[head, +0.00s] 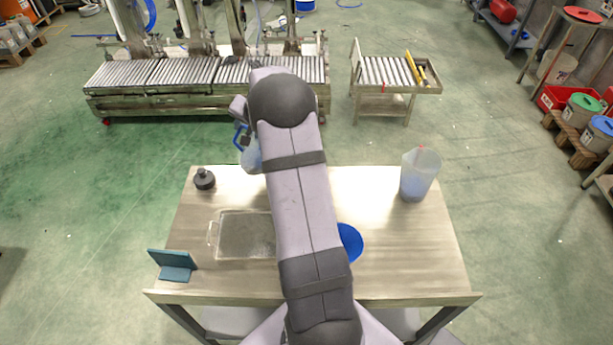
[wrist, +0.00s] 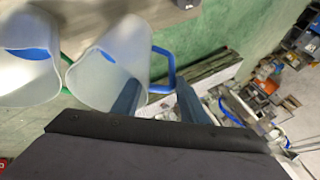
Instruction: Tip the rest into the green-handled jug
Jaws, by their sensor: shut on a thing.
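My gripper (wrist: 160,95) is shut on the blue handle (wrist: 168,70) of a translucent jug (wrist: 105,70). A small patch of blue shows inside this held jug. In the head view the held jug (head: 251,156) is partly hidden by my arm, above the table's far edge; its exact tilt is hard to tell. Another translucent jug (wrist: 25,85) is just left of it in the wrist view, with blue inside. A green handle (wrist: 66,88) shows between the two, seemingly on this left jug. My arm hides the green-handled jug in the head view.
A third jug (head: 418,182) with blue contents and a bit of red at its top stands at the table's right. A black-capped item (head: 204,179), a clear tray (head: 213,233), a teal stand (head: 172,264) and a blue round item (head: 350,243) are on the table (head: 410,250).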

